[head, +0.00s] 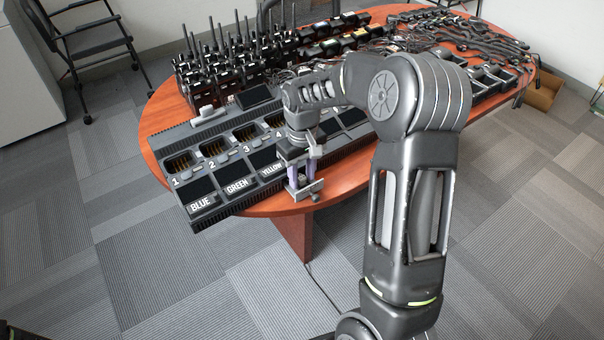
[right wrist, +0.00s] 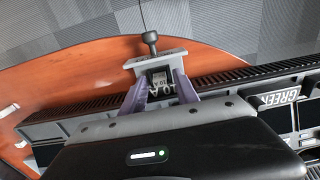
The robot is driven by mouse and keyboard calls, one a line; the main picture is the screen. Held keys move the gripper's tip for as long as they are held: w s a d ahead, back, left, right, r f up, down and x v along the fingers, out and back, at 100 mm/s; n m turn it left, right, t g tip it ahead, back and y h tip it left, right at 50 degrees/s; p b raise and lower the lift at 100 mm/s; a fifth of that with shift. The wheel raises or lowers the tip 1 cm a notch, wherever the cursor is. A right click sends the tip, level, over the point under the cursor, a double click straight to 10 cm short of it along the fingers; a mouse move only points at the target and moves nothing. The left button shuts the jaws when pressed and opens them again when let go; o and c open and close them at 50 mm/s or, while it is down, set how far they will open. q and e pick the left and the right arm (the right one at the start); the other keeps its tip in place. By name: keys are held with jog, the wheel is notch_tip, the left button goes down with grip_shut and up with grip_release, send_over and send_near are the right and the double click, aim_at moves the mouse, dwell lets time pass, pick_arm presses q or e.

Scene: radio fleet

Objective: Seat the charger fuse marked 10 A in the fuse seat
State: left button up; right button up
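My right gripper (head: 304,186) points down at the front edge of the charger (head: 190,222). In the right wrist view its two purple fingers (right wrist: 160,85) close on the sides of a dark fuse (right wrist: 158,77) with a light label reading 10 A. A grey block (right wrist: 170,59) with a knobbed post surrounds the fuse's far end and looks like the fuse seat. It also shows below the fingertips in the head view (head: 303,194). How deep the fuse sits cannot be told. My left gripper is not in view.
Several radios (head: 215,72) with antennas stand behind the charger on the oval wooden table (head: 160,118). A light grey part (head: 207,118) lies behind the charger's left end. Cables and headsets (head: 465,38) cover the far right. The carpet in front is clear.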

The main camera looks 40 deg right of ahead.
aim_at(302, 178)
jog(key=shift+r, duration=0.2)
notch_tip(302, 178, up, 12)
dwell(0.6)
dwell(0.8)
